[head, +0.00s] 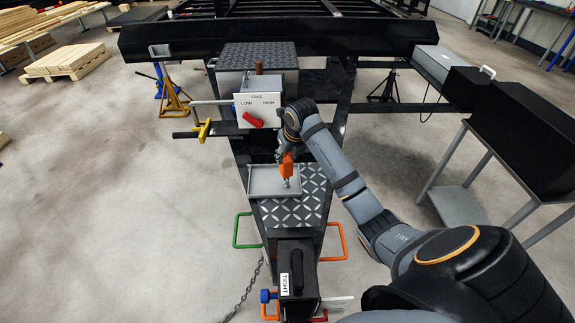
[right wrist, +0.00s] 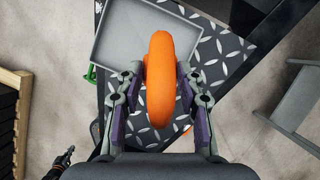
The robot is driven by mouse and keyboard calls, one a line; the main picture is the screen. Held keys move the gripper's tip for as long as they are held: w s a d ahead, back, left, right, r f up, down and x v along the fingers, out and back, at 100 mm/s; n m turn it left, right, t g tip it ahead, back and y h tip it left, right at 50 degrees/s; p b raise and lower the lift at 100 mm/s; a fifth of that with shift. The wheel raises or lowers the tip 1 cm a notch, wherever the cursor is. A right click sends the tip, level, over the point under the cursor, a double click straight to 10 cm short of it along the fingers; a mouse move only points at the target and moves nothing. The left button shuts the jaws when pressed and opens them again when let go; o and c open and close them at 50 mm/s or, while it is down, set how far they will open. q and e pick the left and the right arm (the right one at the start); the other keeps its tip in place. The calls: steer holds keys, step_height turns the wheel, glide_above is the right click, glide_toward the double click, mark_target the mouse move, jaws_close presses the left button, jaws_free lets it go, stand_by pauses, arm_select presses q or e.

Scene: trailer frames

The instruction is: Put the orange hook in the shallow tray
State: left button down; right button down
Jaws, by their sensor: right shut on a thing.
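The orange hook (head: 287,164) is in my right gripper (head: 284,153). In the right wrist view the orange hook (right wrist: 160,90) stands upright between the two fingers of the right gripper (right wrist: 160,78), which are shut on it. A small metal piece shows below the hook in the head view. The shallow grey tray (head: 262,183) lies on the black tread-plate top; in the right wrist view the tray (right wrist: 120,45) is beyond the hook. The hook is above or beside the tray's right side; its exact height is hard to tell.
A white lever panel (head: 257,108) with a red knob stands behind the tray. A green handle (head: 236,232) and an orange handle (head: 340,240) stick out at the sides. A black box marked TIGHT (head: 296,277) is in front. A grey side table (head: 455,203) stands at the right.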

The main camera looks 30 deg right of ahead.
mark_target(288, 163)
steer(key=shift+w+d+f, duration=0.35)
steer(key=shift+w+f, duration=0.05)
steer(key=shift+f, duration=0.2)
steer(key=shift+w+d+f, duration=0.35)
steer(key=shift+w+f, duration=0.05)
steer(key=shift+f, duration=0.15)
step_height(288, 163, down, 3)
steer(key=shift+w+f+p, duration=0.1)
steer(key=shift+p, duration=0.2)
steer(key=shift+f, duration=0.2)
steer(key=c, duration=0.8)
jaws_free()
steer(key=shift+c, duration=0.2)
steer(key=shift+r, duration=0.35)
steer(key=v, duration=1.1)
steer(key=shift+s+r, duration=0.25)
steer(key=shift+s, duration=0.05)
